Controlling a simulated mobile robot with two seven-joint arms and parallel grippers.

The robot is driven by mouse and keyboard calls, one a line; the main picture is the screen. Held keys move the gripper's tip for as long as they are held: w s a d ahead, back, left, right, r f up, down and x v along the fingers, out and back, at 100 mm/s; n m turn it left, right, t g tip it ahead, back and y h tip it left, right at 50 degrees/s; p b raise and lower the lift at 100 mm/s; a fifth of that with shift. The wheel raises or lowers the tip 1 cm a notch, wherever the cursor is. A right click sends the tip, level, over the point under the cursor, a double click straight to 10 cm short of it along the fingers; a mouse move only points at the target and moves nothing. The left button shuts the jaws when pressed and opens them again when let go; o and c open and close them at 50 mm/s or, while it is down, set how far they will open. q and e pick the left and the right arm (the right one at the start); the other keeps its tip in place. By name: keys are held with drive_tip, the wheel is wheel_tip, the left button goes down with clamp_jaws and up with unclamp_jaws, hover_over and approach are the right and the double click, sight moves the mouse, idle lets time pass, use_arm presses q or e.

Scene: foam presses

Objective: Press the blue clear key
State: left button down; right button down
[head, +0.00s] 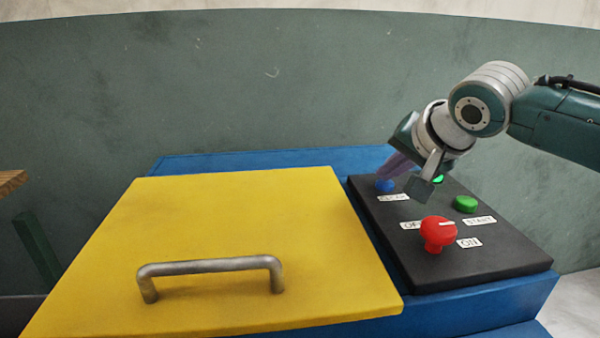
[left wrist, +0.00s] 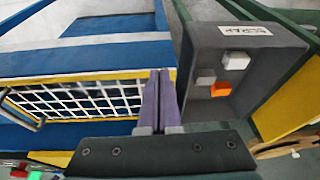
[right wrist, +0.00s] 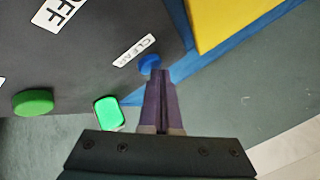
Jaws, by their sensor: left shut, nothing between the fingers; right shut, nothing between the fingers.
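The blue clear key (head: 384,186) is a small round button at the far left corner of the black panel (head: 480,262), with a white label in front of it. It also shows in the right wrist view (right wrist: 149,64), beside the label reading CLEAR. My right gripper (head: 387,175) is shut and empty, its purple fingers tilted down towards the key. In the right wrist view the fingertips (right wrist: 161,72) lie just beside the key and slightly overlap it; I cannot tell whether they touch. My left gripper (left wrist: 160,72) is shut and empty, away from the panel.
A lit green button (right wrist: 109,113), a green start button (head: 466,204) and a red knob (head: 438,233) share the panel. A yellow lid (head: 240,215) with a metal handle lies left. In the left wrist view a grey bin (left wrist: 262,85) holds small blocks.

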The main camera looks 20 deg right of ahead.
sight(387, 186)
idle(0.4)
drive_tip(key=shift+r+p, duration=0.85)
drive_tip(key=shift+p, duration=0.35)
wheel_tip(387, 186, up, 5)
drive_tip(key=p, duration=0.6)
drive_tip(key=shift+r, duration=0.1)
